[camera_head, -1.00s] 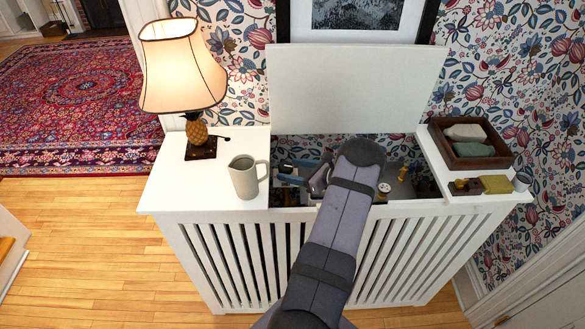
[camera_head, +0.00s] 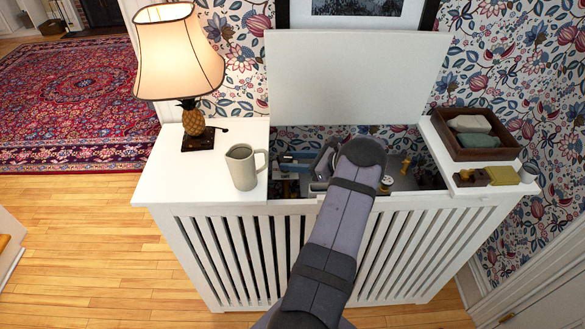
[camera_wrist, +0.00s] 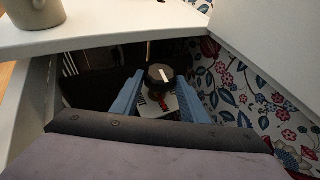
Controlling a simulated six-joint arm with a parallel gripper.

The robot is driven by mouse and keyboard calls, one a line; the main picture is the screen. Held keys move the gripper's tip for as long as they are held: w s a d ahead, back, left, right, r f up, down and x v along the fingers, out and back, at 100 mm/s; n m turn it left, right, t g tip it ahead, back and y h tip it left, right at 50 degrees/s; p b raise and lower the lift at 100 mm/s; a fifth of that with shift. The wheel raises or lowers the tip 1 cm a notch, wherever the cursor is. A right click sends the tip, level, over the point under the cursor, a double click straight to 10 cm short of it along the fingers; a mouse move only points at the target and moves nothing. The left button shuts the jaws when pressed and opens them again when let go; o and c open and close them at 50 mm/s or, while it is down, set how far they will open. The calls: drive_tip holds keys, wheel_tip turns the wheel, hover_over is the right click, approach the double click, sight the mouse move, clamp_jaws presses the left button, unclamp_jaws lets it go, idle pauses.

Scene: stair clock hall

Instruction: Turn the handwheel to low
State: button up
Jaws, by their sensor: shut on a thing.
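The handwheel (camera_wrist: 154,74) is a dark round knob with a white pointer mark, seen in the wrist view inside the open cabinet. A pale plate (camera_wrist: 176,104) with dark and red marks lies below it; I cannot read its lettering. My gripper (camera_wrist: 161,78) has its blue fingers on either side of the handwheel and is shut on it. The white mark slants slightly from upper left to lower right.
The white slatted cabinet (camera_head: 200,240) has its lid (camera_head: 355,80) raised against the wall. A lamp (camera_head: 180,55) and a grey pitcher (camera_head: 241,168) stand left of the opening. A brown tray (camera_head: 490,153) and small blocks (camera_head: 502,175) stand right. A brass fitting (camera_head: 405,167) shows inside.

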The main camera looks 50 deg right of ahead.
drive_tip(key=shift+w+d+f+n+y+b, duration=0.1)
drive_tip(key=shift+d+n+y+b, duration=0.1)
drive_tip(key=shift+n+y+b, duration=0.45)
drive_tip(key=shift+b, duration=0.5)
drive_tip(key=shift+r, duration=0.25)
drive_tip(key=o, duration=1)
drive_tip(key=shift+f, duration=0.1)
drive_tip(key=shift+s+d, duration=0.15)
drive_tip(key=shift+s, duration=0.2)
drive_tip(key=shift+r+b+v, duration=0.15)
drive_tip(key=shift+b+v, duration=0.45)
drive_tip(key=shift+v, duration=1.1)
drive_tip(key=shift+r+b+v, duration=0.15)
drive_tip(key=shift+b+v, duration=0.45)
drive_tip(key=shift+v, duration=1.05)
